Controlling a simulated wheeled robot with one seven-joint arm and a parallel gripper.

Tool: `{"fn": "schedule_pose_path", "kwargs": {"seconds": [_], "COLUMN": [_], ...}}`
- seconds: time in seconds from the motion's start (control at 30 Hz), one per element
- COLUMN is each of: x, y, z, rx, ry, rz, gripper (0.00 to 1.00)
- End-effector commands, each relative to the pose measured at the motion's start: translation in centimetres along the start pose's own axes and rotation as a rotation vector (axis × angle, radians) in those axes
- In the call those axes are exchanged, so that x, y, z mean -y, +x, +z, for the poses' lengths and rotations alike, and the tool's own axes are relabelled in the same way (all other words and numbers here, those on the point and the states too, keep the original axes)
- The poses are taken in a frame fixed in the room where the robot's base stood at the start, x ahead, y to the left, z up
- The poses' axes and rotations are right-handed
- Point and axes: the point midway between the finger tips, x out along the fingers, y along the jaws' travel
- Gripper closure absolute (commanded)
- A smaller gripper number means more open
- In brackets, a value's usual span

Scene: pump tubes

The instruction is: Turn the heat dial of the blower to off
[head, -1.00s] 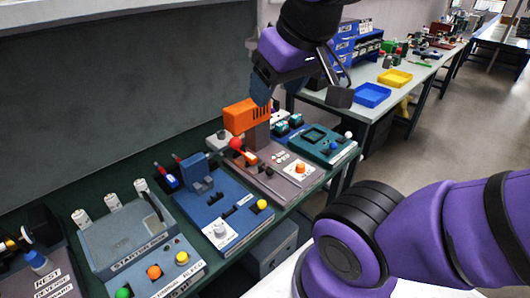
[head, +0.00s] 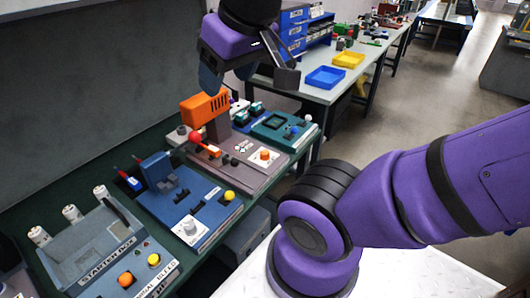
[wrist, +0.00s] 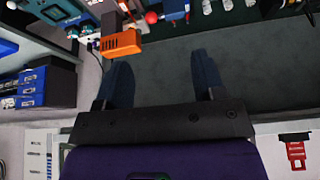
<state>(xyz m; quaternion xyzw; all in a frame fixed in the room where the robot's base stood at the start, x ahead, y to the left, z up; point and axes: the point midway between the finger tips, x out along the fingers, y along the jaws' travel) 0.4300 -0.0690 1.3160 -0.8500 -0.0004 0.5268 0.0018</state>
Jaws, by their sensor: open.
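The blower (head: 204,108) is an orange slotted housing on a grey post, standing on a grey-brown base (head: 250,174) on the bench. An orange round dial (head: 264,155) sits on a white plate at the base's front right; I take it for the heat dial, but its marks are too small to read. A red ball lever (head: 196,136) is beside the post. My gripper (head: 248,74) is open and empty, above and right of the blower, apart from it. In the wrist view, the orange housing (wrist: 121,43) shows beyond my open fingers (wrist: 162,78); the dial is not clear there.
A grey box station (head: 95,245) is at lower left. A side bench holds blue (head: 325,77) and yellow trays (head: 348,60).

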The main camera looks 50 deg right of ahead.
Motion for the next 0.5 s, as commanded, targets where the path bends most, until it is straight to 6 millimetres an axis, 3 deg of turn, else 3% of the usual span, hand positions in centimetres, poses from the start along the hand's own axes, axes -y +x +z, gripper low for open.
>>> {"fn": "schedule_pose_path", "kwargs": {"seconds": [0.23, 0.5], "x": [-0.7, -3.5], "y": [1.8, 6.9], "z": [-2.1, -6.5], "rx": [0.049, 0.15], "ry": [0.13, 0.467], "rz": [-0.036, -0.082], "gripper": [0.37, 0.37]}}
